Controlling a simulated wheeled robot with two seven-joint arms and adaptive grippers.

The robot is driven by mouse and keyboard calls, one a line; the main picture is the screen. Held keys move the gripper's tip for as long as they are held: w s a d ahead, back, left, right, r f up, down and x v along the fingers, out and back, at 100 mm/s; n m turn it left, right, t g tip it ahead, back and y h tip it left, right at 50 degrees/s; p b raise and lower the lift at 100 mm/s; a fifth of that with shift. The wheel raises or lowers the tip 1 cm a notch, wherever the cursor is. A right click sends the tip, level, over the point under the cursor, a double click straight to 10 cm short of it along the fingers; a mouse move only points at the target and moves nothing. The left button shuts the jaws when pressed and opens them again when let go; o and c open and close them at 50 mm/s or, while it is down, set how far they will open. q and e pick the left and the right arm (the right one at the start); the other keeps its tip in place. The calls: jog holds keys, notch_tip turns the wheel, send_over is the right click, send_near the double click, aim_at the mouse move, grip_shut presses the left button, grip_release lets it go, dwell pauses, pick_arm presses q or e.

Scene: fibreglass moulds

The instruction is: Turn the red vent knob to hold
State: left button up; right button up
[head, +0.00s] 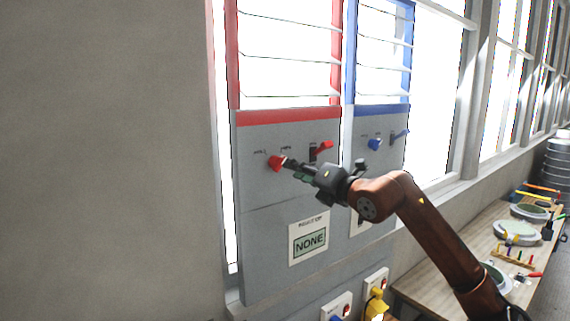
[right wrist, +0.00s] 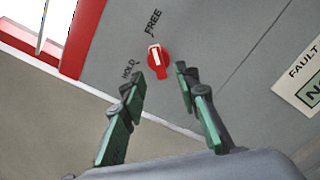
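The red vent knob (head: 275,162) is on the grey panel under the red-framed louvre window. In the right wrist view the knob (right wrist: 158,62) has a white mark at its upper part, on the side toward the word FREE; the word HOLD is to its left. My right gripper (head: 289,169) reaches the knob from the right in the head view. In the right wrist view its green-padded fingers (right wrist: 162,78) are apart, one on either side of the knob's lower end, with nothing between them that I can see gripped. My left gripper is not in view.
A red lever (head: 324,147) is right of the knob. A blue knob (head: 375,144) and a blue lever (head: 400,134) are on the neighbouring panel. A sign reading NONE (head: 309,241) is below. A workbench (head: 448,254) with moulds stands at the right.

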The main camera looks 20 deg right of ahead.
aim_at(278, 163)
jog(key=shift+p+x, duration=1.15)
jog(key=shift+x, duration=1.7)
jog(key=shift+s, duration=0.1)
jog(key=shift+c, duration=0.4)
grip_shut()
